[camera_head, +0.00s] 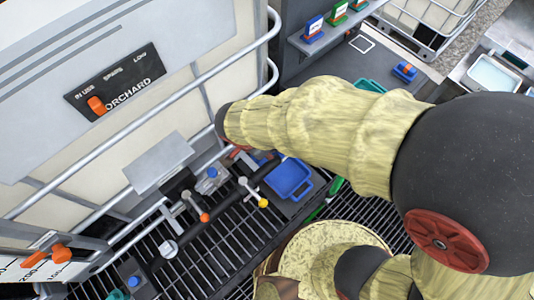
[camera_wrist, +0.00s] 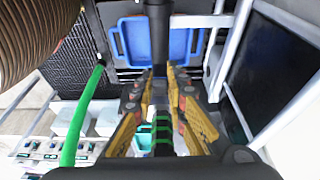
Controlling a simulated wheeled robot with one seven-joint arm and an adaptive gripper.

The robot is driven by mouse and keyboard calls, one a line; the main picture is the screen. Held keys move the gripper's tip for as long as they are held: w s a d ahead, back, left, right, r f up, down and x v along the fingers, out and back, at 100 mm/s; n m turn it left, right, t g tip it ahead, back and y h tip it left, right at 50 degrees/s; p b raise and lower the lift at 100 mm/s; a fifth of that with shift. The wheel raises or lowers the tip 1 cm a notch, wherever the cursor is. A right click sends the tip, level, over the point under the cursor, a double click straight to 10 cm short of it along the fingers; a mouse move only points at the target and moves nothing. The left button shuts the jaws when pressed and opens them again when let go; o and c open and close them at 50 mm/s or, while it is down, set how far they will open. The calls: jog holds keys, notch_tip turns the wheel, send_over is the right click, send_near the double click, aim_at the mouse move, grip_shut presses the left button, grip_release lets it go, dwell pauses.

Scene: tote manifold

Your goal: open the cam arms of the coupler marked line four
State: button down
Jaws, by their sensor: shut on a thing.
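In the wrist view my gripper (camera_wrist: 164,76) shows as two yellow-sided fingers close together around a narrow gap. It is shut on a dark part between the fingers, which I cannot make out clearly. A dark cylinder with green bands (camera_wrist: 162,132) shows between the fingers lower down. I cannot tell whether it is the coupler, and no line four mark is readable. In the head view my arm hides the gripper and what it holds. A dark manifold pipe (camera_head: 215,232) with orange-tipped (camera_head: 204,217) and yellow-tipped (camera_head: 263,203) handles lies below it.
A blue tray (camera_head: 308,186) sits beside the pipe; it also shows in the wrist view (camera_wrist: 122,50). A caged white tote (camera_head: 150,40) with rails stands at left. A green hose (camera_wrist: 76,120) runs left of my gripper. Black grating (camera_head: 235,235) covers the floor.

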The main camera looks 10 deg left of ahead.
jog(key=f+t+h+b, duration=0.1)
jog(key=b, duration=0.3)
jog(key=f+t+h+b, duration=0.1)
jog(key=b, duration=0.4)
jog(key=shift+s+a+t+h, duration=0.2)
jog(key=shift+s+t+h, duration=0.1)
jog(key=shift+s+t, duration=0.1)
jog(key=shift+b, duration=0.45)
jog(key=shift+r, duration=0.1)
jog(key=c, duration=1.8)
grip_release()
jog(key=shift+w, duration=0.1)
jog(key=shift+c, duration=0.2)
jog(key=shift+o, duration=0.4)
jog(key=shift+a, duration=0.1)
jog(key=v, duration=1.2)
jog(key=shift+s, duration=0.2)
